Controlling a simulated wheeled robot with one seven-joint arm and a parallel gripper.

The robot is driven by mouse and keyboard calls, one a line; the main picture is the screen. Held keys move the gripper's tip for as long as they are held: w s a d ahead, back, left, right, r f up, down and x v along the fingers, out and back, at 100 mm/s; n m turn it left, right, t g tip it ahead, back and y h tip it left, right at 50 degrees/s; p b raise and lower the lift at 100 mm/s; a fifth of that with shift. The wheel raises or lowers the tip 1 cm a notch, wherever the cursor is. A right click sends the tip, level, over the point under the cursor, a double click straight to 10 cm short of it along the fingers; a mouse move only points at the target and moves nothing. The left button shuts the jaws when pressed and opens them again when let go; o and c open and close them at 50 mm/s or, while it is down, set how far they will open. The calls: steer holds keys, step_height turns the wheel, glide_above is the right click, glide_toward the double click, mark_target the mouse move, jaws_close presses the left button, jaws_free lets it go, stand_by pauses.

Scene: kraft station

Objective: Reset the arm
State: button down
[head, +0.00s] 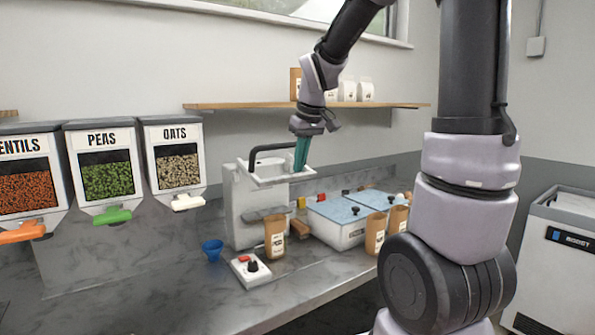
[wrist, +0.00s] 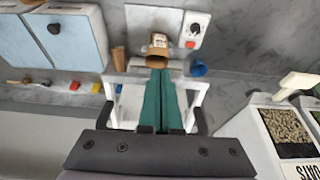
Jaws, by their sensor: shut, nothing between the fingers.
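My gripper (head: 301,154) has teal fingers and points down over the open top of a white machine (head: 245,208) with a black handle. In the wrist view my gripper (wrist: 163,72) shows its two teal fingers together, with nothing between them. The machine's white frame (wrist: 198,108) lies around and beneath the fingers in that view. Whether the fingertips touch the machine is unclear. My arm reaches up from the right and bends down to the machine.
A kraft bag (head: 274,237), a blue cup (head: 212,249) and a switch box (head: 249,270) stand before the machine. Blue-lidded boxes (head: 341,222) are to its right. Dispensers for lentils, peas and oats (head: 174,160) hang left. A wooden shelf (head: 240,106) runs behind my arm.

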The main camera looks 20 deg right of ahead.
steer(key=s+d+r+m+t, duration=0.1)
steer(key=s+r+m, duration=0.2)
steer(key=s, duration=0.6)
steer(key=s+d+r+m+t, duration=0.1)
steer(key=s+r+m, duration=0.3)
steer(key=s, duration=0.5)
steer(key=shift+d+r+m+t+y, duration=0.25)
steer(key=shift+d+m+t+y, duration=0.15)
steer(key=shift+t, duration=0.4)
